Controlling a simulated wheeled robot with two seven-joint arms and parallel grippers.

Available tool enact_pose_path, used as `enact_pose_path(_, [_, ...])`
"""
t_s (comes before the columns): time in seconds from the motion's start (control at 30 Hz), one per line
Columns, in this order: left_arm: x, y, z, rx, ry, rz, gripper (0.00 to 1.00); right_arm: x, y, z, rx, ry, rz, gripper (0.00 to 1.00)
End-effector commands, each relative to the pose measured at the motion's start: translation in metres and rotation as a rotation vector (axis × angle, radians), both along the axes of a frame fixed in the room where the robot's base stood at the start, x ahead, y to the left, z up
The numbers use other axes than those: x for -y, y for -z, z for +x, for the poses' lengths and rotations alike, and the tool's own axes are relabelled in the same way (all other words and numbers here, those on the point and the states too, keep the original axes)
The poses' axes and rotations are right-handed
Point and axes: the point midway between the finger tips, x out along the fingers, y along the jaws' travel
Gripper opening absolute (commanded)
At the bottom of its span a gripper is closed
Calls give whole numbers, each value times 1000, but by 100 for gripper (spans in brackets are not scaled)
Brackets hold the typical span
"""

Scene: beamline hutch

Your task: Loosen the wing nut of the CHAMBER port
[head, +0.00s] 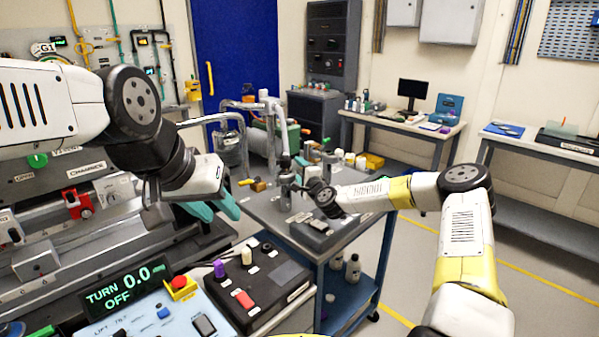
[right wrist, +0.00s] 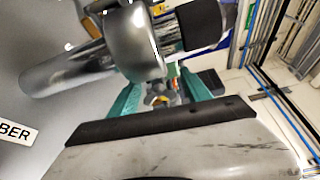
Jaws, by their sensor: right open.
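In the right wrist view, my right gripper (right wrist: 160,97) is open, its two teal fingers spread apart. A small brass-yellow piece (right wrist: 161,99), which looks like the wing nut, shows between them, partly hidden; I cannot tell whether the fingers touch it. A grey metal pipe with a thick collar (right wrist: 133,42) crosses just above it. A label ending in "BER" (right wrist: 15,132) is at the left edge. In the head view, my right wrist reaches the pipework on the cart and its fingertips are hard to make out. My left gripper (head: 218,207) is open and empty, left of the cart.
The grey cart (head: 262,209) carries pipes and small fittings. A control box with a "TURN 0.0 OFF" display (head: 125,290) and a red button (head: 180,282) stand in front. A bench panel with knobs and levers fills the left. Free floor (head: 440,300) lies right of the cart.

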Motion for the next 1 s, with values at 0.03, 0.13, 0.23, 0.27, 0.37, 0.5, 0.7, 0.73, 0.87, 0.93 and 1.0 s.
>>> enact_pose_path(0.03, [0, 0, 0, 0, 0, 0, 36, 0, 0, 0, 0, 0, 0, 56])
enact_pose_path(0.13, [0, 0, 0, 0, 0, 0, 36, 2, 0, -5, 0, 0, 0, 56])
enact_pose_path(0.23, [0, 0, 0, 0, 0, 0, 36, 8, 0, -17, -1, 0, 0, 56])
enact_pose_path(0.27, [0, 0, 0, 0, 0, 0, 36, 9, 0, -22, -1, -1, 0, 56])
enact_pose_path(0.37, [0, 0, 0, 0, 0, 0, 36, 17, -1, -38, -1, 0, -1, 56])
enact_pose_path(0.5, [0, 0, 0, 0, 0, 0, 36, 25, -2, -58, -1, 0, -1, 56])
enact_pose_path(0.7, [0, 0, 0, 0, 0, 0, 36, 30, -2, -71, 0, 0, 0, 56])
enact_pose_path(0.73, [0, 0, 0, 0, 0, 0, 36, 30, -2, -72, 0, 0, 0, 56])
enact_pose_path(0.87, [0, 0, 0, 0, 0, 0, 36, 30, -2, -72, 0, 0, 0, 56])
enact_pose_path(0.93, [0, 0, 0, 0, 0, 0, 36, 30, -2, -72, 0, 0, 0, 56])
enact_pose_path(1.0, [0, 0, 0, 0, 0, 0, 36, 30, -2, -72, 0, 0, 0, 56])
